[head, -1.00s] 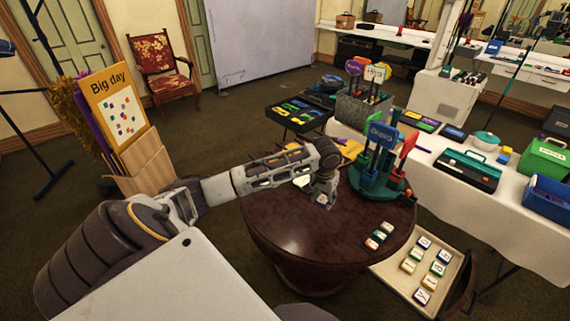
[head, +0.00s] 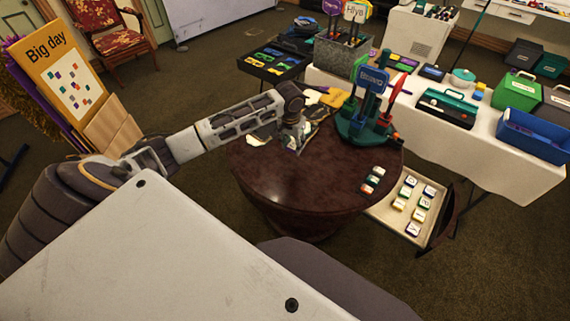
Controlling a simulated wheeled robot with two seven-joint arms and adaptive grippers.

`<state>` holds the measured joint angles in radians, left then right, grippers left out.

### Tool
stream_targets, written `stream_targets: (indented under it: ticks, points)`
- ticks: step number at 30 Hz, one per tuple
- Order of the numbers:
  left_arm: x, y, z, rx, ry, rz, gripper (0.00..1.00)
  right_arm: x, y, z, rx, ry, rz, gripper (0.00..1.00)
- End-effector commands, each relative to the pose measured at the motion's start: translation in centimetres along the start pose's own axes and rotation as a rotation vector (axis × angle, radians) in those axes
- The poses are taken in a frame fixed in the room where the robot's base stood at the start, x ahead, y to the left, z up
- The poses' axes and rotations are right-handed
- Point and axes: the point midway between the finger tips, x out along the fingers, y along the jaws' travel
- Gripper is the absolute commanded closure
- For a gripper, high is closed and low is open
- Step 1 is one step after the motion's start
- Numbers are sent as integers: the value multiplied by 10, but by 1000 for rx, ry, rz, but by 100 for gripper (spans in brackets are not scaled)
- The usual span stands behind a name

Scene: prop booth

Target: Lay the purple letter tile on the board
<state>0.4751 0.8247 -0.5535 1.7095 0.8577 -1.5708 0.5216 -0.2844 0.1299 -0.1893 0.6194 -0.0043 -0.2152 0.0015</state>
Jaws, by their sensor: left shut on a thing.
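My left gripper (head: 299,149) hangs over the round dark table (head: 290,193), pointing down. It is shut on a small tile, mostly hidden between the fingers; its colour is hard to tell. Pale, flat items (head: 257,140) lie on the far left of the tabletop, partly behind my arm; I cannot tell if one is the board. An open drawer (head: 384,212) at the table's right holds several white-faced letter tiles with coloured sides, including a purple-edged one (head: 413,229). A short row of tiles (head: 373,180) lies near the table's right edge. My right gripper is out of view.
A yellow "Big day" sign (head: 50,62) stands at left. A white-clothed table (head: 470,140) with boxes is behind. The near middle of the round table is clear.

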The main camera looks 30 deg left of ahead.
Motion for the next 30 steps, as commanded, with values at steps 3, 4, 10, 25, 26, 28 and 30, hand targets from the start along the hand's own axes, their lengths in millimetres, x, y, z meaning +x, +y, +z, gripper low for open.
stream_targets:
  ticks: [3,4,10,25,26,28,30]
  points:
    - [1,1,-1,21,1,4,74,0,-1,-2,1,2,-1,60]
    - [1,2,-2,27,1,5,74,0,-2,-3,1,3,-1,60]
    - [1,4,-3,67,1,11,74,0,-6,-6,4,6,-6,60]
    - [1,5,-4,128,0,20,74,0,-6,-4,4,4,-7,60]
    - [1,5,-4,128,0,20,74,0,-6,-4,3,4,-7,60]
    - [1,5,-4,128,0,20,74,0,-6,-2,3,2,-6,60]
    - [1,5,-4,127,0,20,74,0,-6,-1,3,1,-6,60]
